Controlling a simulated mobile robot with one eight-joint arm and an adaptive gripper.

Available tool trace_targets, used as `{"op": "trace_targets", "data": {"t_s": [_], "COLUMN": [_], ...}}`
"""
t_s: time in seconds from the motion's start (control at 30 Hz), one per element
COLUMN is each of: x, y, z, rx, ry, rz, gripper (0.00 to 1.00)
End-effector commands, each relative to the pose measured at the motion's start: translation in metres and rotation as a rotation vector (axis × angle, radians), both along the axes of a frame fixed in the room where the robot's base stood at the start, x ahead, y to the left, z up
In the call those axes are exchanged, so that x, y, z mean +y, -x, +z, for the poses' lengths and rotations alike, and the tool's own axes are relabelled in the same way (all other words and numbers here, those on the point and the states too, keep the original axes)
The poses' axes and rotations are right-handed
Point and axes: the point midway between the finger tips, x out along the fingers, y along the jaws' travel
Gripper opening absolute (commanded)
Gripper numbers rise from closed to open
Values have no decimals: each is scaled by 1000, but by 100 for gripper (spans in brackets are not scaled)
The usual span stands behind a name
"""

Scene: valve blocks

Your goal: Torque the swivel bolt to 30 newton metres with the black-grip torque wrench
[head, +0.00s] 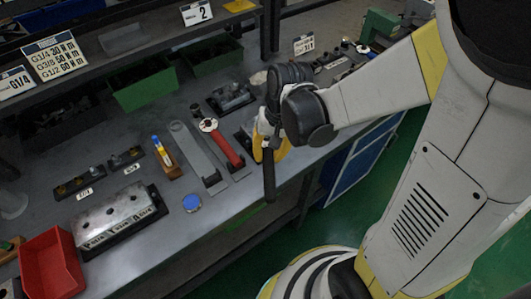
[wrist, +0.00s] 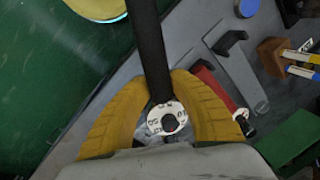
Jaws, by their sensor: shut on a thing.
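My gripper (head: 270,150) is shut on the black-grip torque wrench (head: 269,183) beside the bench's front edge. The wrench's black grip hangs down past that edge. In the wrist view my gripper's yellow fingers (wrist: 170,88) close around the wrench (wrist: 149,42), with its white numbered dial ring (wrist: 168,118) between them. The wrench's head is hidden. I cannot make out the swivel bolt for certain.
A red-grip wrench (head: 222,145) lies in a holder on the bench (head: 150,245), beside a flat grey spanner (head: 194,151). A red bin (head: 50,266) stands at the left front, a green bin (head: 146,88) at the back. A blue disc (head: 192,203) lies near the front edge.

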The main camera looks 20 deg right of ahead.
Motion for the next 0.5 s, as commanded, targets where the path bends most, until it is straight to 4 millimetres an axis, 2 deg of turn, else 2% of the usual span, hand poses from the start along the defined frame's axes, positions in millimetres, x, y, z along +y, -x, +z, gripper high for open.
{"op": "trace_targets", "data": {"t_s": [0.5], "x": [-17], "y": [4], "z": [0], "rx": [0], "ry": [-1], "rz": [117], "gripper": [0]}}
